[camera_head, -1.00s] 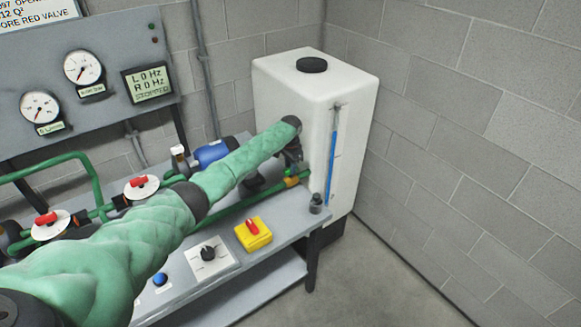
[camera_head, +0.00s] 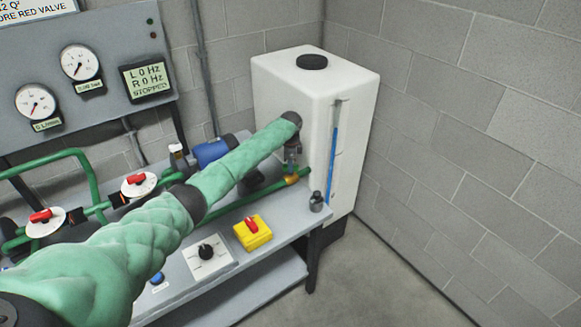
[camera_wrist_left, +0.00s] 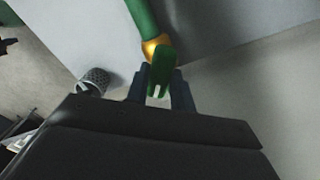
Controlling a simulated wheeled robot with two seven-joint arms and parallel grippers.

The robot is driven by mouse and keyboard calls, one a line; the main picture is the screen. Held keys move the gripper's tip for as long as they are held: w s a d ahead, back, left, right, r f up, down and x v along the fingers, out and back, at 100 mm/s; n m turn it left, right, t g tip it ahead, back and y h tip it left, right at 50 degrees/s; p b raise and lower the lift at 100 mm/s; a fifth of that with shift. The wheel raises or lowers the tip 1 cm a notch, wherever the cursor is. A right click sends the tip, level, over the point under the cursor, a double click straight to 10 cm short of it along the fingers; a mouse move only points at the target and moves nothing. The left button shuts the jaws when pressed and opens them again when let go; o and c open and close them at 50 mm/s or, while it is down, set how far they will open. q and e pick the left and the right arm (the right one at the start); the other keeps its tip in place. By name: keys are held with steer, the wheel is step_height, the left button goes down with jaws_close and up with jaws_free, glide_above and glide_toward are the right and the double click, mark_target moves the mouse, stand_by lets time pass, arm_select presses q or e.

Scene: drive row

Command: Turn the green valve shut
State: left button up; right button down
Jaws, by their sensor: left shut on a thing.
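The green valve's handle (camera_wrist_left: 162,72) is a green lever with a white mark, seen in the left wrist view. Its brass body (camera_wrist_left: 153,47) sits at the end of a green pipe (camera_wrist_left: 141,17). In the head view the brass body (camera_head: 291,180) shows low in front of the white tank. My left gripper (camera_wrist_left: 160,92) is shut on the green handle, with one dark finger on each side. In the head view this gripper (camera_head: 292,166) is small and points down at the valve, and the handle is hard to make out. My right gripper is not in view.
The white tank (camera_head: 275,95) with a blue level tube (camera_head: 332,150) stands close behind the valve. A small dark-grey object (camera_head: 316,202) is on the bench beside it. A yellow box with a red switch (camera_head: 253,232) and red-handled valves (camera_head: 138,184) are on the bench. Floor at right is clear.

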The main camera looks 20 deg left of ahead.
arm_select(q)
steer(key=m+b, duration=0.2)
steer(key=m, duration=0.3)
steer(key=shift+m, duration=0.3)
steer(key=m+b, duration=0.1)
steer(key=m, duration=0.2)
steer(key=shift+r+m+b, duration=0.1)
steer(key=shift+m+b, duration=0.35)
steer(key=shift+m, duration=0.75)
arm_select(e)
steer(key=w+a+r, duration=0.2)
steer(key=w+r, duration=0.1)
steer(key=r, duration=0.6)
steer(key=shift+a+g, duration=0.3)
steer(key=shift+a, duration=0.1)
arm_select(q)
steer(key=o, duration=1)
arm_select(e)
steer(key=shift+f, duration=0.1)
